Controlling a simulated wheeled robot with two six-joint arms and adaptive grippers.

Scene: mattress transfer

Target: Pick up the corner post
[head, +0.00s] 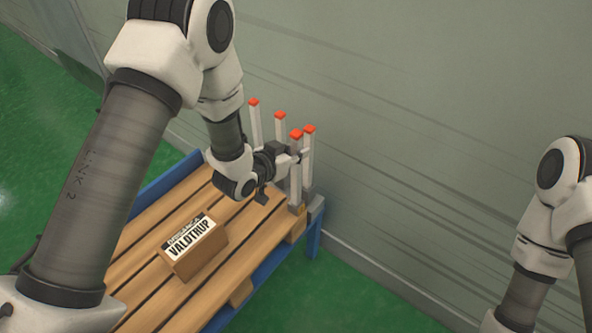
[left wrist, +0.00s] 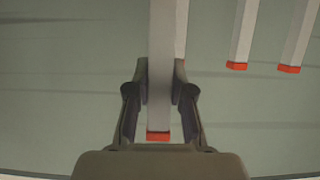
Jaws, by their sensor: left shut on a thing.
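The corner posts are pale square posts with red-orange tips, standing upright at the far right end of the wooden pallet. My left gripper (head: 292,153) is shut around one corner post (left wrist: 160,95) in the near pair, with a dark finger on each side. In the left wrist view its red tip extends past the left gripper's fingers (left wrist: 160,85). Another post shows partly behind it. Two more posts (left wrist: 243,35) (left wrist: 299,35) stand apart to the right. In the head view the fingers partly cover the near pair. My right gripper is outside the picture.
A cardboard box (head: 192,245) labelled VALDTRUP lies on the pallet's wooden slats (head: 247,235). The pallet rests on a blue frame (head: 315,228). A grey-green wall (head: 420,130) stands close behind the posts. Green floor (head: 350,290) is open at the front right.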

